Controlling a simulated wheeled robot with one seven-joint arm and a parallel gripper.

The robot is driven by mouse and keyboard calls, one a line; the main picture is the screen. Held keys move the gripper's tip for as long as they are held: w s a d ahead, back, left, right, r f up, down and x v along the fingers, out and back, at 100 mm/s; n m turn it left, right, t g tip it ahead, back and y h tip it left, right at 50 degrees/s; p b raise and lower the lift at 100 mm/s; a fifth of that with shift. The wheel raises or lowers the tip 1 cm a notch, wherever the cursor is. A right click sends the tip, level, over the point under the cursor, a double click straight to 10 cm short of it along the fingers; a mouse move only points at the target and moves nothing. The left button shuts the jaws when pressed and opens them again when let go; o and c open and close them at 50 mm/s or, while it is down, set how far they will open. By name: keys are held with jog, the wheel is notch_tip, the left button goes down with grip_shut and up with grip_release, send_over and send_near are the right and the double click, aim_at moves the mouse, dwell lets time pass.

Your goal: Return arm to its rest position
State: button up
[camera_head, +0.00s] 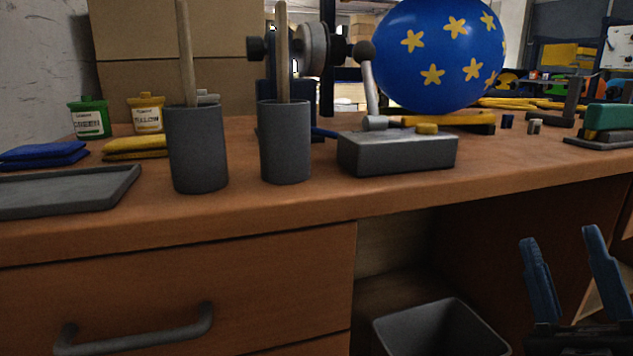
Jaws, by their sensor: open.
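My gripper (566,268) shows at the lower right, in front of the desk's open underside and below the level of the desktop. Its two blue fingers point upward and stand apart, with nothing between them. It touches nothing that I can see. Most of the arm is out of the picture. A blue balloon with yellow stars (440,55) is on the desk by a machine with round grey discs (314,48).
The wooden desk (270,212) holds two grey cups (197,150) with sticks, a grey box (398,153), a tray (65,190), and green (90,118) and yellow (147,115) pots. A grey bin (440,328) stands below, left of my gripper.

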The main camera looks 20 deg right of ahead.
jog(key=s+a+f+m+g+h, duration=0.1)
jog(key=s+a+f+m+g, duration=0.25)
jog(key=f, duration=0.35)
jog(key=s+a+f+m+g+h, duration=0.1)
jog(key=s+a+f+m+g, duration=0.15)
jog(key=s+f+m, duration=0.35)
jog(key=s+a+f+m+g+y, duration=0.1)
jog(key=s+f+m+g+y, duration=0.15)
jog(key=s+f+g, duration=0.7)
notch_tip(320, 180, up, 29)
jog(key=s+t+p, duration=0.2)
jog(key=p, duration=2.8)
jog(key=shift+s+y, duration=0.35)
jog(key=shift+y, duration=0.1)
